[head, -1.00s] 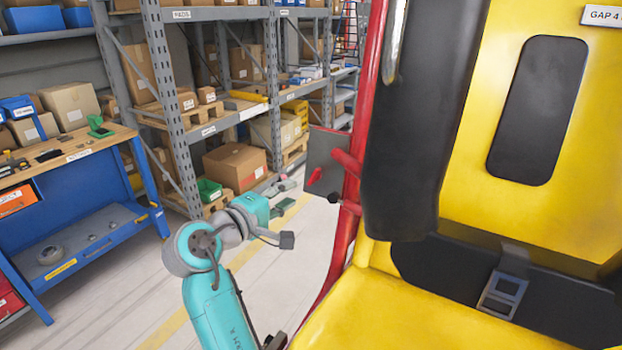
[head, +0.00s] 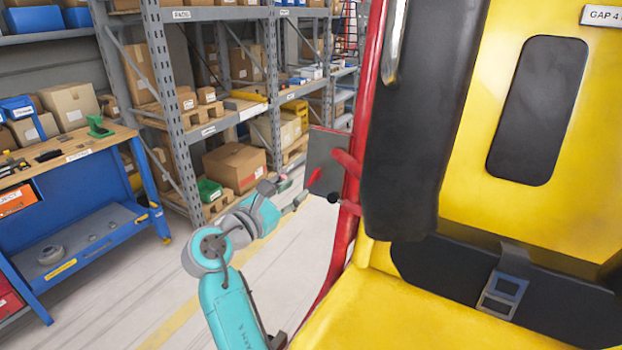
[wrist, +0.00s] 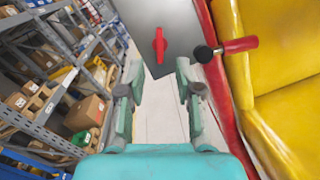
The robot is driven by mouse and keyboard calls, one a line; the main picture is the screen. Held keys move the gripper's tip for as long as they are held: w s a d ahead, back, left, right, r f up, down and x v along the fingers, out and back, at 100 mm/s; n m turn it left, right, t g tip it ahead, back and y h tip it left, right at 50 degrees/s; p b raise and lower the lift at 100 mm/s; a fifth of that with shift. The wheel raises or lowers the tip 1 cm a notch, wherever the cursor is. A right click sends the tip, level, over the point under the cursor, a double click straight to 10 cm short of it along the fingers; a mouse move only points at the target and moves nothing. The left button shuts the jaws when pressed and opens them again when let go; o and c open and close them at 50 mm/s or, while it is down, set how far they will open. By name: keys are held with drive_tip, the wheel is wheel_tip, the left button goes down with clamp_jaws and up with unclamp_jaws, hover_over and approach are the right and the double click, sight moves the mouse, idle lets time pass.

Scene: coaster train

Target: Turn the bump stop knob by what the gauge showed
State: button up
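A red knob (wrist: 159,45) sits on a grey metal plate (wrist: 148,18) ahead of my gripper in the wrist view. In the head view the red knob (head: 315,178) shows at an angle on the plate (head: 327,158) beside the red seat frame. My gripper (wrist: 158,78) is open and empty, its two fingers apart, with the knob beyond the fingertips and not touched. In the head view my gripper (head: 283,184) is small, left of and a little below the plate. A gauge is not in view.
A red-handled lever (wrist: 232,46) with a black ball sticks out right of the plate. The yellow seat (head: 370,305) and black padded restraint (head: 405,130) fill the right. Shelving (head: 175,100) and a blue workbench (head: 90,235) stand left. Floor between is clear.

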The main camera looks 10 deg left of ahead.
sight(312, 177)
drive_tip(key=x, duration=0.7)
drive_tip(key=shift+w+d, duration=0.1)
drive_tip(key=shift+w, duration=0.05)
clamp_jaws()
